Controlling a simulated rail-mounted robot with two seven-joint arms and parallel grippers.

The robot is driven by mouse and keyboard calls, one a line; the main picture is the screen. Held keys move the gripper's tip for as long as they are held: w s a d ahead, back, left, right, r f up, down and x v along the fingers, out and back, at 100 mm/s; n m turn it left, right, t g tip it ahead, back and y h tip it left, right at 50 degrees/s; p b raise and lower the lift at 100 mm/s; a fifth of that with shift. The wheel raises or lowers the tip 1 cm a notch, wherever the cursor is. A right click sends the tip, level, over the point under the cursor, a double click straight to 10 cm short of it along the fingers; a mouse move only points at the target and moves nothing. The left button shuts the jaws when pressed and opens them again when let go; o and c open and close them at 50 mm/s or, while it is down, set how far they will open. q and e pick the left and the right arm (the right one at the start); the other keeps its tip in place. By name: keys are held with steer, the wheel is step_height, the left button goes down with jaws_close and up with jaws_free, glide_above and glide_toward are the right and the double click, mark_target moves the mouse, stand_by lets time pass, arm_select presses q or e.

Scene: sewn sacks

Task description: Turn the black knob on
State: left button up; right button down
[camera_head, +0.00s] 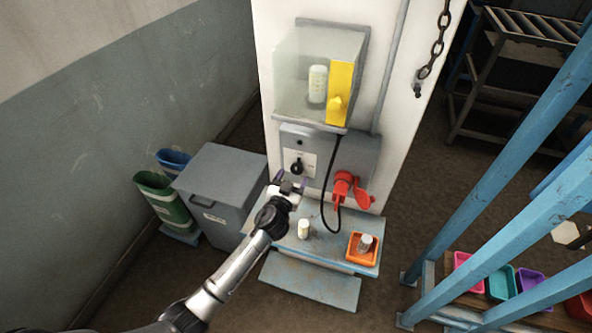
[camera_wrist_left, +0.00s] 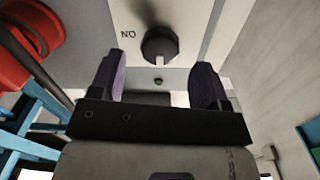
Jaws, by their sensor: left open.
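The black knob (camera_head: 297,167) sits on a white plate on the front of a grey control box (camera_head: 335,152) fixed to the white pillar. My left gripper (camera_head: 291,180) is just below and in front of the knob, open and empty. In the left wrist view the round black knob (camera_wrist_left: 160,45) lies beyond the spread purple fingertips (camera_wrist_left: 158,78), roughly centred between them and apart from both. Inverted letters, seemingly "ON", are beside the knob in that view. My right gripper does not show.
A red plug and socket (camera_head: 345,188) with a hanging black cable is right of the knob. Above is a clear case (camera_head: 305,65) with a yellow part. Below, a blue-grey bench (camera_head: 285,240) bears a white bottle (camera_head: 304,229) and an orange tray (camera_head: 352,258). A grey bin (camera_head: 222,180) stands left.

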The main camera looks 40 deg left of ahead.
mark_target(296, 171)
arm_select(q)
steer(key=shift+x, duration=1.9)
steer(key=c, duration=0.9)
